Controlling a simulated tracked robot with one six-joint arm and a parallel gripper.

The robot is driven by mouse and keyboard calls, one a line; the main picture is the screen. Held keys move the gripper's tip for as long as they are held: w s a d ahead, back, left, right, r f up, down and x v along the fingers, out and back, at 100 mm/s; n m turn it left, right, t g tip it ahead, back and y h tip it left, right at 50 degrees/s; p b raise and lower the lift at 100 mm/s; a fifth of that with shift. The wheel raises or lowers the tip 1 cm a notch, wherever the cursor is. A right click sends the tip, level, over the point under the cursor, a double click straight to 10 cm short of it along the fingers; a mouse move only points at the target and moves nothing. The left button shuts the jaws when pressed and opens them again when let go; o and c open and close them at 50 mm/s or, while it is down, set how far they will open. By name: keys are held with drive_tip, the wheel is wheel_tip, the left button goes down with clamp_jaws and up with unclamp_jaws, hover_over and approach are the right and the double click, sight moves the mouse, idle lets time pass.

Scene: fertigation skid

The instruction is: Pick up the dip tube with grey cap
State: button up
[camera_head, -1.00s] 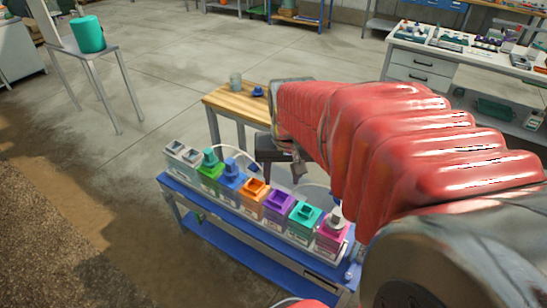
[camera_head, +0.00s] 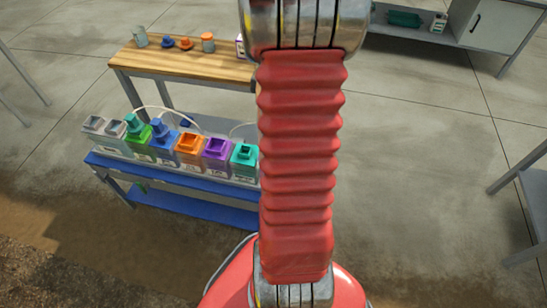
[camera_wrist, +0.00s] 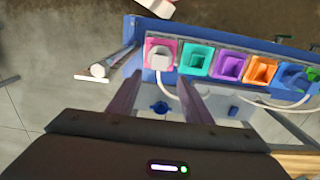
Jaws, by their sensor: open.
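The dip tube's grey cap (camera_wrist: 161,56) sits over the pink container (camera_wrist: 150,43) at the left end of the row in the wrist view. A pale tube curves down beside it. My gripper (camera_wrist: 160,88) is open and empty, its two fingers pointing toward the cap with a gap between them. The fingertips look apart from the cap; their height above it is hard to tell. In the head view my arm hides the pink container and the cap, and my gripper is out of sight.
Teal (camera_head: 243,154), purple (camera_head: 215,149), orange (camera_head: 188,146) and other containers stand on a blue rack (camera_head: 170,172). The neighbouring teal container (camera_wrist: 196,60) is close to the cap. A wooden table (camera_head: 190,62) holding small items stands behind.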

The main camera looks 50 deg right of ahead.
drive_tip(key=shift+f, duration=0.1)
drive_tip(key=shift+f, duration=4.25)
drive_tip(key=shift+d+f, duration=0.1)
drive_tip(key=shift+f, duration=2.5)
drive_tip(key=shift+c, duration=0.4)
clamp_jaws()
